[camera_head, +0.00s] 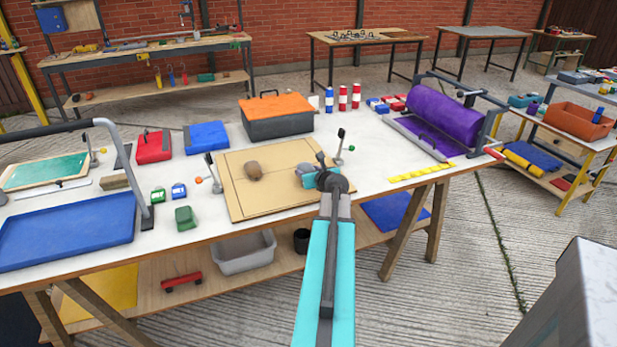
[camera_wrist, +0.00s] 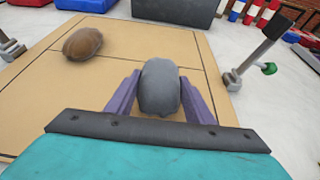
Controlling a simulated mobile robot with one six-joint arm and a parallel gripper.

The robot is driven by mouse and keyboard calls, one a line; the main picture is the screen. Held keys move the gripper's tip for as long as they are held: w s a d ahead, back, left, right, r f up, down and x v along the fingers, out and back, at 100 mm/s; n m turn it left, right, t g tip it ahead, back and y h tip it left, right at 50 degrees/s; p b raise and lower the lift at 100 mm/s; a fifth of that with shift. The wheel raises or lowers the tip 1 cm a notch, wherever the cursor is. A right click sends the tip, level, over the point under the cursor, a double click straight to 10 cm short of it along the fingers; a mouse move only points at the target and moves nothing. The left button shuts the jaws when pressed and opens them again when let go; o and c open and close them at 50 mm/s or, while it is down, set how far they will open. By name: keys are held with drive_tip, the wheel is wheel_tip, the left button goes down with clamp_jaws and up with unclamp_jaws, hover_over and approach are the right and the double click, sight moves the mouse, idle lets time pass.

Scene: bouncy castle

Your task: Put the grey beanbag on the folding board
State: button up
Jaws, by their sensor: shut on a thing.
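The folding board (camera_head: 240,205) is a tan panel with crease lines lying on the white table; it also fills much of the wrist view (camera_wrist: 40,100). The grey beanbag (camera_wrist: 160,88) sits between the two purple fingers of my gripper (camera_wrist: 160,100), which is shut on it. In the wrist view the beanbag appears over the right part of the board; I cannot tell whether it touches the board. A brown beanbag (camera_head: 253,171) lies on the board, left of my gripper, and shows in the wrist view (camera_wrist: 83,44).
Upright lever clamps stand at the board's left (camera_head: 213,172) and right (camera_head: 340,147) edges. A grey toolbox with an orange lid (camera_head: 277,116) stands behind it. A green beanbag (camera_head: 186,218) and a blue tray (camera_head: 68,232) are to the left, a purple roller (camera_head: 440,115) to the right.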

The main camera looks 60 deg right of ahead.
drive_tip(key=shift+f, duration=0.95)
drive_tip(key=shift+f, duration=0.1)
drive_tip(key=o, duration=1.4)
drive_tip(key=shift+o, duration=0.2)
drive_tip(key=shift+a, duration=0.1)
drive_tip(key=v, duration=1)
drive_tip(key=shift+w+r, duration=0.15)
drive_tip(key=shift+r, duration=0.15)
drive_tip(key=shift+p+v, duration=1.05)
drive_tip(key=shift+p, duration=0.15)
drive_tip(key=shift+f, duration=0.15)
